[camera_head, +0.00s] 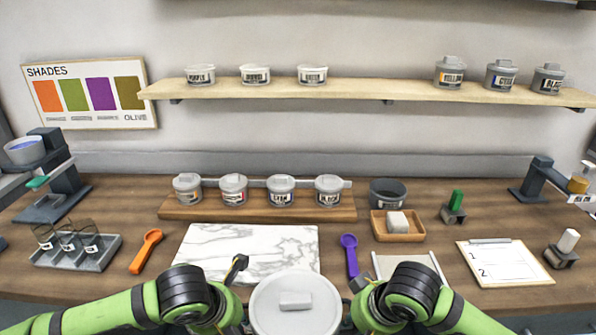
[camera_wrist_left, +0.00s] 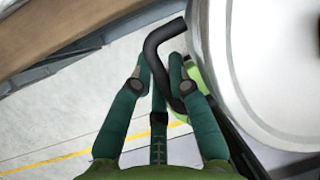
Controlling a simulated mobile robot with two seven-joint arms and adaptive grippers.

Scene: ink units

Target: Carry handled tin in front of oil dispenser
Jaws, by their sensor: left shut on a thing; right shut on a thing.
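The handled tin (camera_head: 294,305) is a large, round, pale grey tin with a lidded top and a block-shaped knob, at the bottom centre of the head view. My left gripper (camera_head: 240,322) is at its left side and my right gripper (camera_head: 350,318) at its right side, both shut on it. In the left wrist view the left fingers (camera_wrist_left: 162,75) close on the tin's bent black handle; the tin's pale wall (camera_wrist_left: 270,70) fills the right. The right fingertips are mostly hidden. Dispenser-like stands are at the left (camera_head: 55,180) and right (camera_head: 545,180); I cannot tell which is the oil dispenser.
The wooden counter (camera_head: 105,215) carries a marble slab (camera_head: 250,250), an orange scoop (camera_head: 146,250), a purple scoop (camera_head: 350,255), a jar rack (camera_head: 258,212), a glasses tray (camera_head: 75,258) and a clipboard (camera_head: 505,262). The left wrist view shows pale floor with a yellow line.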

